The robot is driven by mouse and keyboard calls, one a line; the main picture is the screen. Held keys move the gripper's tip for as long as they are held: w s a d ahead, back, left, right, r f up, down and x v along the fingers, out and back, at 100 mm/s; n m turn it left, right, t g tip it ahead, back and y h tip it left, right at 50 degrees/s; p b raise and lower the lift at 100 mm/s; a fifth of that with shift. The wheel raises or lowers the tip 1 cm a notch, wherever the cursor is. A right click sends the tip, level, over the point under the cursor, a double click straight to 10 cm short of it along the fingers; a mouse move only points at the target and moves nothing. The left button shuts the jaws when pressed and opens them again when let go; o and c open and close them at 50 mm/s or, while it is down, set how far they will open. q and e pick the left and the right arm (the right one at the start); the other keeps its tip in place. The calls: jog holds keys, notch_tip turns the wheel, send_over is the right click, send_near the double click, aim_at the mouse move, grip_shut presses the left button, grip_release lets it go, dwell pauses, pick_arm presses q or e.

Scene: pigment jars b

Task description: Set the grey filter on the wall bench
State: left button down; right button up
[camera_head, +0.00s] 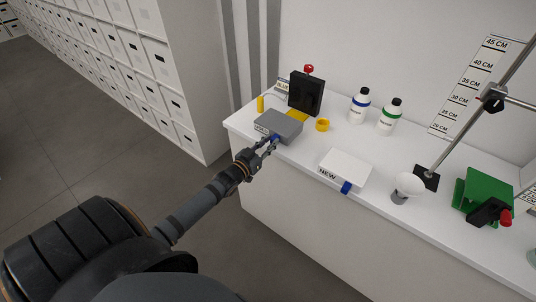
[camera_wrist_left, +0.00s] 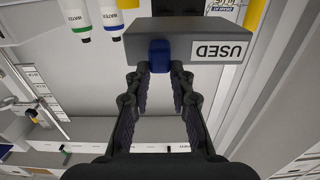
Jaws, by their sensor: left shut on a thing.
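The grey filter (camera_head: 280,124) is a flat grey box at the left end of the white wall bench (camera_head: 305,150). In the left wrist view the grey filter (camera_wrist_left: 190,32) shows a label reading USED and a blue tab (camera_wrist_left: 159,55) on its front face. My left gripper (camera_head: 266,145) reaches in from the left, its fingers shut on that blue tab. The left gripper (camera_wrist_left: 160,78) also shows in the wrist view. The box looks level; I cannot tell whether its underside touches the bench. My right gripper is out of view.
A black device (camera_head: 306,93) with a red knob stands behind the filter. A yellow ring (camera_head: 322,125) is right of it. A white box (camera_head: 346,168) marked NEW, two bottles (camera_head: 359,106) (camera_head: 389,117), a white funnel (camera_head: 408,184) and a green stand (camera_head: 482,193) occupy the bench farther right.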

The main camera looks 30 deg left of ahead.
pick_arm(q)
jog(key=shift+a+f, duration=0.1)
jog(key=shift+f, duration=0.1)
jog(key=f, duration=0.1)
jog(key=f+b, duration=0.1)
jog(key=f, duration=0.1)
jog(key=shift+w+a+f+b, duration=0.2)
jog(key=shift+w+a+b, duration=0.05)
jog(key=shift+b, duration=0.05)
jog(key=shift+f, duration=0.15)
jog(key=c, duration=1.2)
grip_release()
jog(key=shift+o, duration=0.2)
